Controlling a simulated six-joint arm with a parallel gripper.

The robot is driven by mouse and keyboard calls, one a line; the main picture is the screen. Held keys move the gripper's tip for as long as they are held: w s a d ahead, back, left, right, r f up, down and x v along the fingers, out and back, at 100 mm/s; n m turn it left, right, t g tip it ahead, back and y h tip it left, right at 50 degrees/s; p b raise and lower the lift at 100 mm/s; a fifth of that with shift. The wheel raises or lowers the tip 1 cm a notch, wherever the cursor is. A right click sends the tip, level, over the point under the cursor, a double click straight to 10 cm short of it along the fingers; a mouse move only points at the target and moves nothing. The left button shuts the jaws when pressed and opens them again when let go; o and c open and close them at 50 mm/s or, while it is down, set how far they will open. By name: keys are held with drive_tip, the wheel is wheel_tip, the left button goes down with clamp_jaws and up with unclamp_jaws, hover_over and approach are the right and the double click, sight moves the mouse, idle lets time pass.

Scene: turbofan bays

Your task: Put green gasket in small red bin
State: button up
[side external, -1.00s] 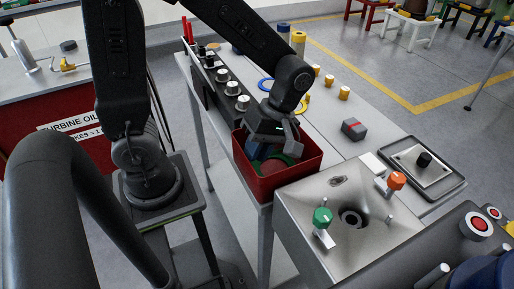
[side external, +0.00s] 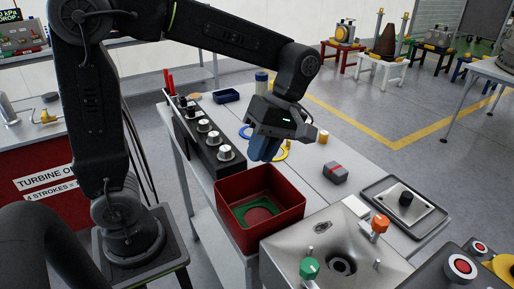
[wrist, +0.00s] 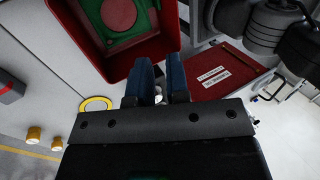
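The green gasket (side external: 236,213) lies flat on the floor of the small red bin (side external: 288,213), its round hole showing the red floor. In the wrist view the gasket (wrist: 143,20) also shows inside the bin (wrist: 168,28), at the top of the picture. My gripper (side external: 264,150) is above and behind the bin, clear of it, with its blue fingers pointing down. In the wrist view a narrow gap shows between the two fingers of my gripper (wrist: 160,82), and nothing is held there.
A yellow ring (side external: 283,155) and a blue ring (side external: 243,132) lie behind the bin. A row of knobs (side external: 207,138) runs along the left. A grey-red block (side external: 335,172) and a metal sink-like housing (side external: 302,252) stand to the right and front.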

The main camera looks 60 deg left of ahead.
drive_tip(key=s+a+m+t, duration=0.1)
drive_tip(key=s+m+t, duration=0.2)
drive_tip(key=m, duration=0.6)
drive_tip(key=s+a+m+t, duration=0.2)
drive_tip(key=s+m+t, duration=0.1)
drive_tip(key=m+t, duration=0.4)
drive_tip(key=shift+s+r+m+t, duration=0.3)
drive_tip(key=shift+s+r+m, duration=0.1)
drive_tip(key=shift+m, duration=0.5)
